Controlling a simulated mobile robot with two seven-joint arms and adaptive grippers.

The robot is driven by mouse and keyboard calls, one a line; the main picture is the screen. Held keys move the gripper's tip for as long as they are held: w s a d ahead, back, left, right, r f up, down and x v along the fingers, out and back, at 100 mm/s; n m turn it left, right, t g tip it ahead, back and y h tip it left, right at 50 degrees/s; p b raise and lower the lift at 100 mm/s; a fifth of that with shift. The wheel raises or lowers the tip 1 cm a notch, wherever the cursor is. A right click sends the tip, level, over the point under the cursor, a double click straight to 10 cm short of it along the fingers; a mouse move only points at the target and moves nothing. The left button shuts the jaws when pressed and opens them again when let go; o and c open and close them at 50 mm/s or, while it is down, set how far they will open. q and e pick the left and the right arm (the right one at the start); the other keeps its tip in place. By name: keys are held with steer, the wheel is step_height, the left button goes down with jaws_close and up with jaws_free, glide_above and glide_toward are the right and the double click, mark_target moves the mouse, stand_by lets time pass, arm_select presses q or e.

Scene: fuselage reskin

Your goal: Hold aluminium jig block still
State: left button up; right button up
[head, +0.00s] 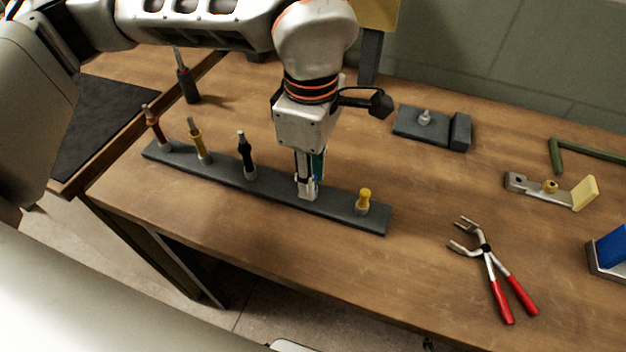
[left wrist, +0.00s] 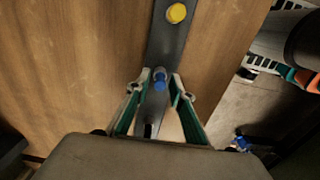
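I cannot tell for sure which piece is the aluminium jig block. My left gripper (head: 307,192) points down at the long dark grey rack (head: 275,190). In the left wrist view its two fingers (left wrist: 161,90) are apart, on either side of a small blue-topped piece (left wrist: 159,79) on the rack, with gaps visible. My right gripper is not in view.
The rack holds red (head: 153,127), yellow (head: 198,141) and black (head: 245,155) handled tools and a yellow-topped piece (head: 363,199). Red-handled pliers (head: 496,265) lie at front right. A blue block (head: 612,246) sits at the right edge. The middle of the bench (head: 420,190) is clear.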

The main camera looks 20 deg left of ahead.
arm_select(q)
jaws_close()
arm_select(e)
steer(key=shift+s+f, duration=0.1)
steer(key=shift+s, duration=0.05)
arm_select(q)
steer(key=shift+r+p, duration=0.6)
steer(key=shift+r, duration=0.5)
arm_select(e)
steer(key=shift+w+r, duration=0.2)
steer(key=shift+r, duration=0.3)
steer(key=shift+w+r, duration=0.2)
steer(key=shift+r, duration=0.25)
arm_select(q)
steer(key=shift+r+p, duration=0.85)
steer(key=shift+r, duration=0.55)
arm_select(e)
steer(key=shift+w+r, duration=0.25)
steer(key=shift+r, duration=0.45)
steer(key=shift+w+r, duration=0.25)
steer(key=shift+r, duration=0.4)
